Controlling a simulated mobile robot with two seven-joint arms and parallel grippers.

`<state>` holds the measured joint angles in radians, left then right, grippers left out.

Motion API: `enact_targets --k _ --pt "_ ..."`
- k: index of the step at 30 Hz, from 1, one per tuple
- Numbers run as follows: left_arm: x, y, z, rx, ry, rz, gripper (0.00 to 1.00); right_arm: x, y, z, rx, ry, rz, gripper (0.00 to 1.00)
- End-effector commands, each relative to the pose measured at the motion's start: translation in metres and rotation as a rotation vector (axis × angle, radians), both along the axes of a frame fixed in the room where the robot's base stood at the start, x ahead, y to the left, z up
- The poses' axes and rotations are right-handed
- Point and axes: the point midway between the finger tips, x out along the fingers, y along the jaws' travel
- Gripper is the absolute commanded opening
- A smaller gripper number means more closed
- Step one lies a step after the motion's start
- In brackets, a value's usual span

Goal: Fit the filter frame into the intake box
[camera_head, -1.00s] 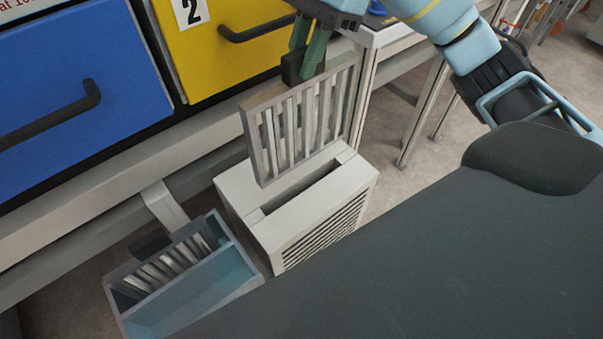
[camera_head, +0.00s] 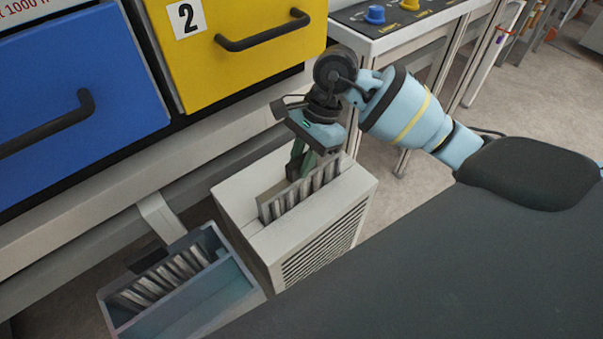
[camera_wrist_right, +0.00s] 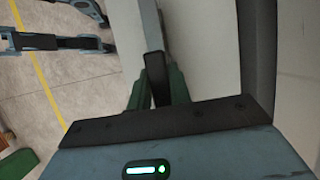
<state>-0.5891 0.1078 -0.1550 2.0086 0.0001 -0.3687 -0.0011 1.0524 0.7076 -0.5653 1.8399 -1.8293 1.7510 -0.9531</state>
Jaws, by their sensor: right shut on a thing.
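The filter frame (camera_head: 303,194) is a pale grey slatted panel. It stands upright with its lower part down inside the slot of the intake box (camera_head: 318,235), and only its upper part shows above the top. The intake box is off-white with louvres on its front. My right gripper (camera_head: 298,172) is shut on the top of the filter frame, just above the box. The right wrist view shows the green fingers (camera_wrist_right: 158,90) closed on a dark tab. The frame's lower edge is hidden in the box. My left gripper is not in view.
A blue-grey bin (camera_head: 190,290) holding more slatted panels stands left of the box. A yellow drawer (camera_head: 235,45) and a blue drawer (camera_head: 75,95) are behind. A control panel (camera_head: 400,20) with knobs is at the upper right.

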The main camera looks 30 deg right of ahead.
Motion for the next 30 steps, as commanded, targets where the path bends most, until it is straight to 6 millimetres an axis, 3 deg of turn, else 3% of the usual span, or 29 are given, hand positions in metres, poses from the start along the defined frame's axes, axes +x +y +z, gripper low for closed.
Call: enact_targets --k 10,19,30 --pt "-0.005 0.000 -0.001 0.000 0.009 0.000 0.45 0.000 0.000 -0.011 0.001 0.000 -0.001 0.00" --pt "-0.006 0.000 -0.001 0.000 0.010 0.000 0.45 0.000 0.000 -0.047 0.002 0.001 -0.002 0.00" --pt "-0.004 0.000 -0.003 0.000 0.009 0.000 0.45 0.000 0.000 -0.052 0.000 -0.001 0.000 0.00"
